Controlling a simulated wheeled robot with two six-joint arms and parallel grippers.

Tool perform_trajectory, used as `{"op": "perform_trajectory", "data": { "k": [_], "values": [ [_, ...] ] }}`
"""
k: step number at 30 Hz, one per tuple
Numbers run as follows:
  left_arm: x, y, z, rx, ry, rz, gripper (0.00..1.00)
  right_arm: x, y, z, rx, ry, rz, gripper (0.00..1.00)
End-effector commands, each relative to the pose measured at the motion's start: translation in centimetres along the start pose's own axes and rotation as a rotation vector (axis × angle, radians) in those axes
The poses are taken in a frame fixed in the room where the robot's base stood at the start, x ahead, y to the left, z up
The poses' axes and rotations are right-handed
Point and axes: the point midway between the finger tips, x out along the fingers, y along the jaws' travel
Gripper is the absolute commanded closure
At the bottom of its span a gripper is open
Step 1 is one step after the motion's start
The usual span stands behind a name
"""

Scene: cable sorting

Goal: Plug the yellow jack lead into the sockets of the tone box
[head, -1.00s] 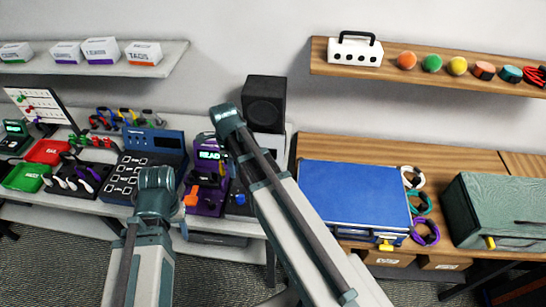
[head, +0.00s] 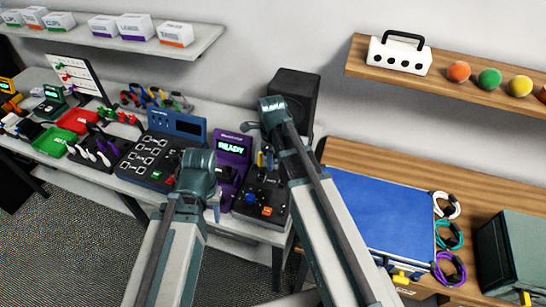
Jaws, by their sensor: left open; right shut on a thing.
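A purple box (head: 232,150) with a lit READY display stands on the left bench. A dark box (head: 279,198) with blue, red and orange parts stands to its right. I cannot tell for certain which is the tone box, and no sockets can be made out. My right gripper (head: 263,150) is above the dark box, right of the display. It is shut on a small yellow piece (head: 262,159), apparently the yellow jack lead, mostly hidden by my arm. My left gripper (head: 214,202) is open, low in front of the purple box, its fingers largely hidden by its wrist.
A dark blue device (head: 178,124) stands left of the purple box and a black speaker (head: 298,92) behind. Green (head: 53,142) and red (head: 78,121) trays lie farther left. A blue mat (head: 385,215) and coiled cables (head: 448,235) lie on the right wooden bench.

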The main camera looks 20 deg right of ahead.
Motion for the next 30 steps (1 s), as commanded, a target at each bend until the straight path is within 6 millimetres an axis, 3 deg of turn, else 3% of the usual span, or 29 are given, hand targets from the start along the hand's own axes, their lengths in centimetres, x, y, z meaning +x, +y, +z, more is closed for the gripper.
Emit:
{"op": "perform_trajectory", "data": {
  "k": [11, 30],
  "values": [
    [0.8, 0.1, -0.1, 0.0, 0.0, 0.0, 0.5, 0.8, 0.0, 0.0, 0.0, 0.0, 0.0, 1.0],
    [5.5, 0.5, -0.3, -0.002, 0.0, 0.0, 0.5, 5.5, 0.0, 0.0, 0.0, 0.0, 0.0, 1.0]
  ]
}}
